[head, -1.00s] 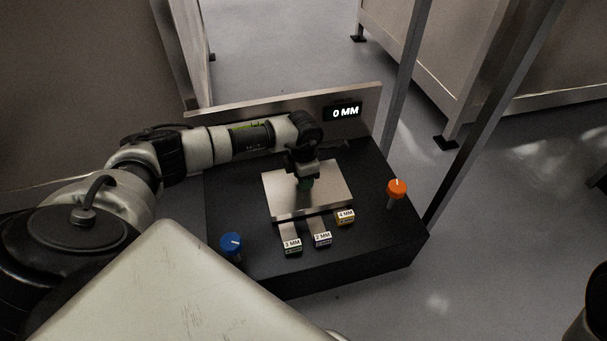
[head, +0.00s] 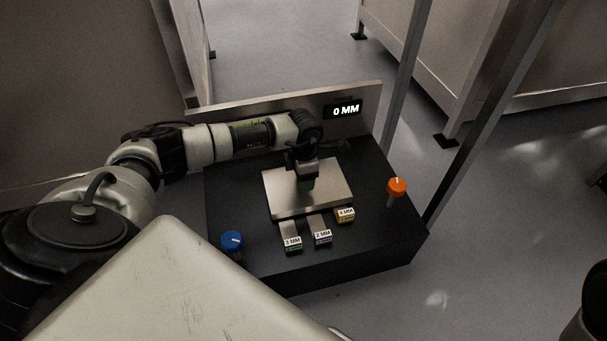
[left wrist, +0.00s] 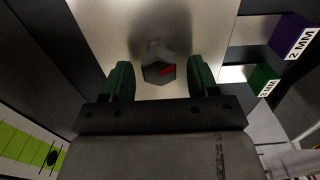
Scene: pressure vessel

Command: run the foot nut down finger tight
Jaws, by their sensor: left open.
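The foot nut (left wrist: 158,69) is a small grey hexagon with a red mark on its face, in the left wrist view. It stands over the bright metal plate (left wrist: 185,22). My left gripper (left wrist: 160,80) is open, with one green finger on each side of the nut and a visible gap to each. In the head view my left gripper (head: 306,185) points down over the metal plate (head: 335,190) and hides the nut. The fingers' height relative to the nut is hard to tell. My right gripper is not in view.
A black block (head: 370,245) carries the plate. At its front are tabs labelled 3 MM (head: 292,243), 2 MM (head: 322,238) and 4 MM (head: 345,215). A blue knob (head: 232,241) and an orange knob (head: 397,187) stand at the sides. A display (head: 345,110) reads 0 MM.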

